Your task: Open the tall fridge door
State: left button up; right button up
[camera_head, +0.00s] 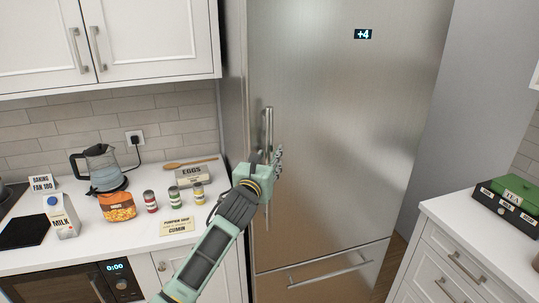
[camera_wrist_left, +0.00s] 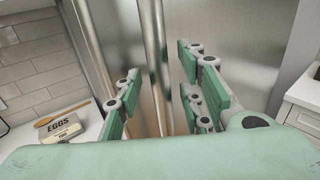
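The tall fridge door (camera_head: 340,110) is brushed steel and looks shut. Its vertical bar handle (camera_head: 267,122) is near the door's left edge. My left gripper (camera_head: 275,161) is at the handle, hiding part of it. In the left wrist view, the left gripper (camera_wrist_left: 155,98) has its fingers spread apart. The handle (camera_wrist_left: 153,40) runs upright between them, with a gap visible on the right side. I cannot tell whether any finger touches it. My right gripper is out of view.
A lower freezer drawer with a horizontal handle (camera_head: 330,270) is below the door. The left counter (camera_head: 130,240) holds a kettle (camera_head: 102,168), milk carton (camera_head: 62,215), spice jars and an egg box (camera_head: 194,176). A white cabinet (camera_head: 460,235) with a tea box stands right.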

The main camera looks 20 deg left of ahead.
pick_arm(q)
jog(key=shift+w, duration=0.55)
jog(key=shift+c, duration=0.4)
grip_shut()
